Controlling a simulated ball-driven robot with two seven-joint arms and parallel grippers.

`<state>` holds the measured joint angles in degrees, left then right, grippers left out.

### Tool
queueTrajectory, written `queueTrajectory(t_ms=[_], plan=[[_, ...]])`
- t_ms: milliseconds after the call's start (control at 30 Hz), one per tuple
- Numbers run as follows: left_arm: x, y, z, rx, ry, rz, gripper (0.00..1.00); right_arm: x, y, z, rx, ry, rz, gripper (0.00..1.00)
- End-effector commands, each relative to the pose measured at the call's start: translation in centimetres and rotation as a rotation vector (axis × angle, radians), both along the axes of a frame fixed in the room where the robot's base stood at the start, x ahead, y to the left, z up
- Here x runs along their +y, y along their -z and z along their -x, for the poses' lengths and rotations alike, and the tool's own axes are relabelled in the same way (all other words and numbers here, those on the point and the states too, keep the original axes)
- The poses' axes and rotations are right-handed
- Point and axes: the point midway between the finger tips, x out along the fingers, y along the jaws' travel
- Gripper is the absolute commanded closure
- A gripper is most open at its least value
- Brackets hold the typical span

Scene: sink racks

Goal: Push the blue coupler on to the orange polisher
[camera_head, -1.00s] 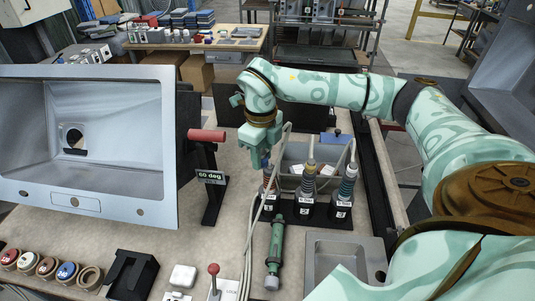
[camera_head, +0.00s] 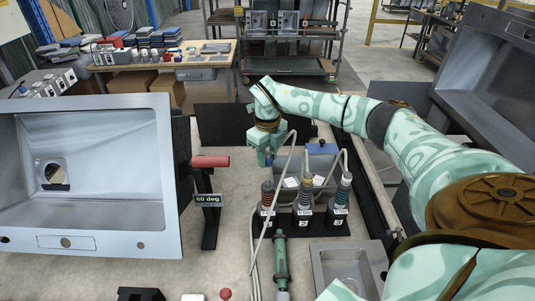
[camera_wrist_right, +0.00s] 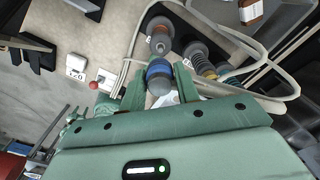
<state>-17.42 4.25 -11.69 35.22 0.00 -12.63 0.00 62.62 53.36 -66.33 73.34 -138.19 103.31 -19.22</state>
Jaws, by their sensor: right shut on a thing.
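My right gripper (camera_head: 268,157) is shut on the blue coupler (camera_wrist_right: 159,75), which sits between its two fingers in the right wrist view. In the head view only a little of the coupler shows at the fingertips. The orange polisher (camera_head: 267,193) stands upright in the left place of a black stand; it also shows just past the coupler in the right wrist view (camera_wrist_right: 159,37). In the head view the fingertips are a little above and behind its top, with a gap between. My left gripper is not in view.
The black stand (camera_head: 302,225) also holds a yellow-ringed tool (camera_head: 305,193) and a teal-ringed tool (camera_head: 342,191), with pale cables looping nearby. A tilted steel sink (camera_head: 90,240) and a 60 deg sign (camera_head: 208,200) are left.

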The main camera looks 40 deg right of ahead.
Motion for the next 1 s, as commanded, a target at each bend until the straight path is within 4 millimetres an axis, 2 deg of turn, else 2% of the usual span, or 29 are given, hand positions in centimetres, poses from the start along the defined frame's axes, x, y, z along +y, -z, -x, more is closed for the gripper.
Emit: queueTrajectory(t_ms=[133,500,1000], plan=[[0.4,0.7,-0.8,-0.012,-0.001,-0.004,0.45,0.0,1.6,0.0,0.001,0.0,-0.001,0.89],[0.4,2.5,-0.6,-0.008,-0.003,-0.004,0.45,0.0,5.1,0.0,0.0,0.001,0.0,0.89],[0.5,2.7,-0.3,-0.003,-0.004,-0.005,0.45,0.0,5.7,0.0,-0.001,0.001,0.0,0.89]])
